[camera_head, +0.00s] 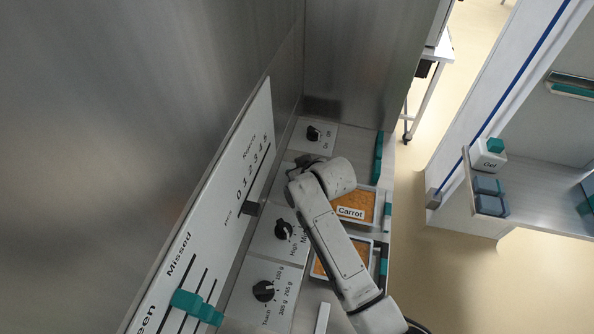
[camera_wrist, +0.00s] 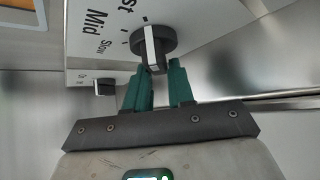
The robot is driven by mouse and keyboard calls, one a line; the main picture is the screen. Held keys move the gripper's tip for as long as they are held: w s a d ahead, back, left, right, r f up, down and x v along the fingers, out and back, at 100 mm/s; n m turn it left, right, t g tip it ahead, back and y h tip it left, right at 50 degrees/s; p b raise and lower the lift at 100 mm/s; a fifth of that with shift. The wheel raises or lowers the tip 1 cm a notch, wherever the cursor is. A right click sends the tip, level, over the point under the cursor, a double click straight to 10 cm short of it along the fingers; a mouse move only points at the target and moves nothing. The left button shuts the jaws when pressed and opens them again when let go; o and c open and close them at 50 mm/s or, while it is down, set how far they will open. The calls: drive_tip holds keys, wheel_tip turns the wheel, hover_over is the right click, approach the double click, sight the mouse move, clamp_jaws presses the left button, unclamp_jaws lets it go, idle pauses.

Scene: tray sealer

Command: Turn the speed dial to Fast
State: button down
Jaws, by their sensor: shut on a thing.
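The speed dial (camera_wrist: 154,45) is a round black knob with a white stripe, on a white panel in the wrist view. The letters "st", "Mid" and "Slow" stand beside it. The first word is cut off by the frame edge. The stripe runs nearly upright, and its upper end lies close to the tick nearest "st"; I cannot tell if they line up exactly. My gripper (camera_wrist: 159,80) has its teal fingers on the near part of the knob and is shut on it. In the head view my arm hides the speed dial and the fingertips.
In the head view an on/off knob (camera_head: 313,133), a Low-to-High knob (camera_head: 284,229) and a weight dial (camera_head: 263,291) line the panel. A carrot tray (camera_head: 374,207) lies right of my arm. A steel wall stands at left; a shelf with a Gel box (camera_head: 488,155) at right.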

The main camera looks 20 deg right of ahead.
drive_tip(key=shift+f, duration=0.1)
drive_tip(key=c, duration=1)
unclamp_jaws()
drive_tip(key=shift+c, duration=0.2)
drive_tip(key=shift+s, duration=0.1)
drive_tip(key=v, duration=1)
drive_tip(key=shift+s+r, duration=0.15)
drive_tip(key=shift+r, duration=0.2)
drive_tip(key=shift+d, duration=0.1)
drive_tip(key=s+d+f+g, duration=0.1)
drive_tip(key=s+f, duration=0.1)
drive_tip(key=s, duration=0.3)
drive_tip(key=s+d+f+g, duration=0.2)
drive_tip(key=s+f, duration=0.1)
drive_tip(key=s, duration=0.3)
drive_tip(key=s+d+f+m+g+h, duration=0.1)
drive_tip(key=s+d+f, duration=0.1)
drive_tip(key=s, duration=0.4)
drive_tip(key=shift+s+d+f, duration=0.2)
drive_tip(key=shift+d+f, duration=0.05)
drive_tip(key=shift+f, duration=0.1)
drive_tip(key=s+d+f+m+g, duration=0.1)
drive_tip(key=s+g, duration=0.3)
drive_tip(key=s, duration=1)
drive_tip(key=shift+s+d+f, duration=0.25)
drive_tip(key=shift+s+d, duration=0.05)
drive_tip(key=shift+d, duration=0.1)
